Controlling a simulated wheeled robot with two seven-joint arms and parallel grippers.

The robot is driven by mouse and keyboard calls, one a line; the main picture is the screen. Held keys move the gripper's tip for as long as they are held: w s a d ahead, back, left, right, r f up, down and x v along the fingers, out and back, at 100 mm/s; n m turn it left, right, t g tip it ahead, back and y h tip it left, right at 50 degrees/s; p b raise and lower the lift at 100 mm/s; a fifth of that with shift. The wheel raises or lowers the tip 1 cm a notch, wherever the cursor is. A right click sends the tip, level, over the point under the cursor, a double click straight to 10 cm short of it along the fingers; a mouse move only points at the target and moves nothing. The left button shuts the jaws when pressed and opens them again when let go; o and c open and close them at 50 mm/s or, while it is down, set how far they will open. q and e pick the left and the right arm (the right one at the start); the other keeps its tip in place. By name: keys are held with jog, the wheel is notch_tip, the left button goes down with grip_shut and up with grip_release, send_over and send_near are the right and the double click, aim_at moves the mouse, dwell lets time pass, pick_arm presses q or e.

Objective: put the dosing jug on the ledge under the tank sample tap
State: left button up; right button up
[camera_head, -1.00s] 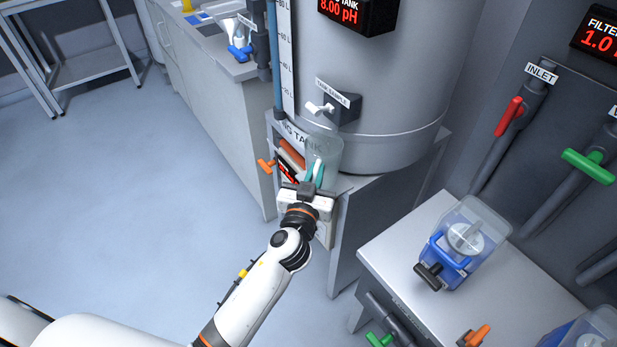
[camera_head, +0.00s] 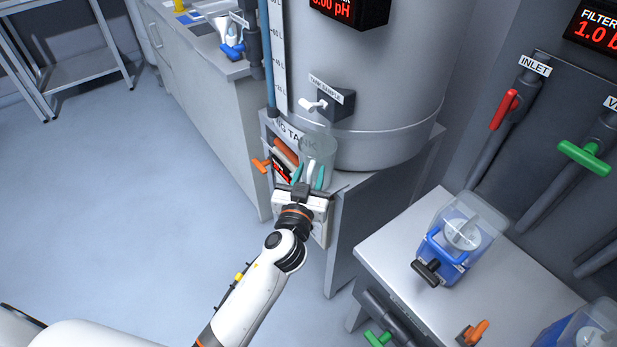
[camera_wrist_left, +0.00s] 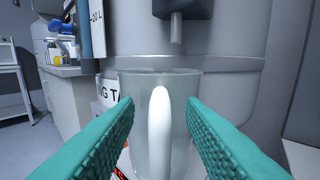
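The clear dosing jug (camera_head: 318,147) with a white handle stands upright at the front of the ledge (camera_head: 345,181) at the tank's foot. The tank sample tap (camera_head: 314,105) is on the tank wall above it. In the left wrist view the tap's spout (camera_wrist_left: 176,28) hangs above the jug's rim, roughly in line with the handle (camera_wrist_left: 159,130). My left gripper (camera_head: 309,178) has its teal fingers open on either side of the handle, with a gap on each side. The jug's base is hidden behind the gripper and handle. My right gripper is not in view.
An orange valve handle (camera_head: 261,166) sticks out left of the ledge. The grey tank (camera_head: 400,90) rises close behind the jug. A white-topped table (camera_head: 400,236) with a blue dosing unit (camera_head: 447,254) stands to the right. The floor at left is clear.

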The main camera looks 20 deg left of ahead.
pick_arm(q)
jog(key=s+b, duration=0.3)
jog(key=s, duration=0.8)
jog(key=s+f+m+g+h+p, duration=0.1)
jog(key=s+f+g, duration=0.2)
jog(key=f, duration=0.8)
jog(key=s+f+m+g, duration=0.1)
jog(key=s+f+g, duration=0.2)
jog(key=f, duration=0.8)
jog(key=s+f+m+g+h+p, duration=0.1)
jog(key=s+f+g, duration=0.15)
jog(key=f, duration=0.85)
jog(key=s+a+f+g, duration=0.2)
jog(key=s+f, duration=0.4)
jog(key=s, duration=0.3)
jog(key=s+a+f+g+y+p, duration=0.1)
jog(key=s+a+f+g, duration=0.2)
jog(key=s+f, duration=0.3)
jog(key=s+a+f+g, duration=0.3)
jog(key=s+f, duration=0.3)
jog(key=s, duration=0.7)
jog(key=shift+a+f+p, duration=0.35)
jog(key=shift+a+f, duration=0.05)
jog(key=shift+a, duration=0.45)
jog(key=shift+g, duration=0.25)
